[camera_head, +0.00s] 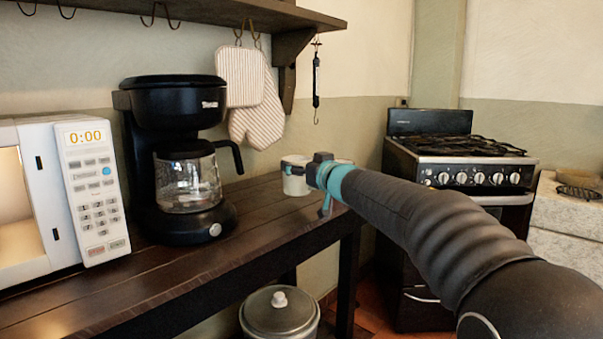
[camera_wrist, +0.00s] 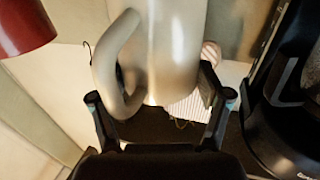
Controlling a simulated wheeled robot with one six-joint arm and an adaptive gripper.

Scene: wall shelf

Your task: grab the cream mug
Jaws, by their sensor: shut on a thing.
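The cream mug (camera_head: 296,180) is at the far right end of the dark wooden table in the head view, partly hidden behind my gripper (camera_head: 318,172). In the wrist view the mug (camera_wrist: 177,50) fills the upper middle, with its curved handle (camera_wrist: 108,62) on the left. My gripper's two fingers (camera_wrist: 160,98) are on either side of the mug, the left one near the handle and the right one by the body. My gripper is shut on the mug. I cannot tell whether the mug's base touches the table.
A black coffee maker (camera_head: 178,160) stands on the table (camera_head: 215,262) left of the mug, beside a white microwave (camera_head: 92,190). Striped oven mitts (camera_head: 258,118) hang from the shelf (camera_head: 215,12). A black stove (camera_head: 455,165) stands at right. A red object (camera_wrist: 22,28) shows in the wrist view.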

